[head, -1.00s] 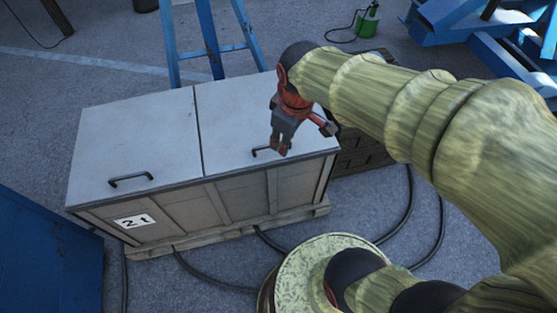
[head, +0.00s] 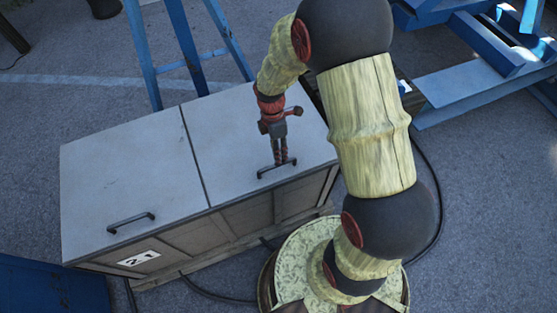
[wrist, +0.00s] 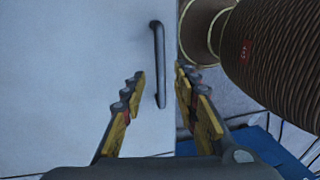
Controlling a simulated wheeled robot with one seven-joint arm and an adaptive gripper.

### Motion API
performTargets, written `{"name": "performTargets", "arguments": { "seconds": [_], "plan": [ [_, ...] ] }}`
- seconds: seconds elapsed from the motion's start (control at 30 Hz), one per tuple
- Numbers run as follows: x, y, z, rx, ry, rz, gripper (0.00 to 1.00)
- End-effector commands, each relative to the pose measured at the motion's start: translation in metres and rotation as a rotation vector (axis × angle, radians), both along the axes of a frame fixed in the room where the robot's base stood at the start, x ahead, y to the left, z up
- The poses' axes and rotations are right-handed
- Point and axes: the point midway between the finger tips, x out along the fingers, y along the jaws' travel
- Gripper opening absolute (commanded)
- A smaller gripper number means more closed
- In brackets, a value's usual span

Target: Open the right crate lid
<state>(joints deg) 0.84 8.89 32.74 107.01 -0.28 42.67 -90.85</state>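The crate has two pale grey lids side by side, both closed. The right lid (head: 235,130) has a dark bar handle (head: 277,168) near its front edge. The left lid (head: 120,170) has a similar handle (head: 131,222). My gripper (head: 280,160) points down at the right lid's handle, just above or at it. In the wrist view the handle (wrist: 158,62) stands ahead between the two open yellow-and-grey fingers (wrist: 160,88). The fingers are apart from each other, and the handle's near end lies between their tips. I cannot tell whether they touch it.
A blue ladder-like frame (head: 140,50) stands behind the crate. A blue structure (head: 480,70) is at the back right, and a blue box (head: 50,290) at the front left. Dark cables (head: 215,293) run over the floor in front.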

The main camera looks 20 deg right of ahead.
Motion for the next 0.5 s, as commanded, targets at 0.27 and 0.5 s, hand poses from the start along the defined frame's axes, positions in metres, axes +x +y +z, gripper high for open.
{"name": "performTargets", "arguments": {
  "seconds": [0.27, 0.5],
  "plan": [
    [-0.007, 0.0, -0.035, 0.0, 0.0, -0.001, 0.3],
    [-0.008, 0.0, -0.039, 0.0, -0.001, -0.002, 0.3]
  ]
}}
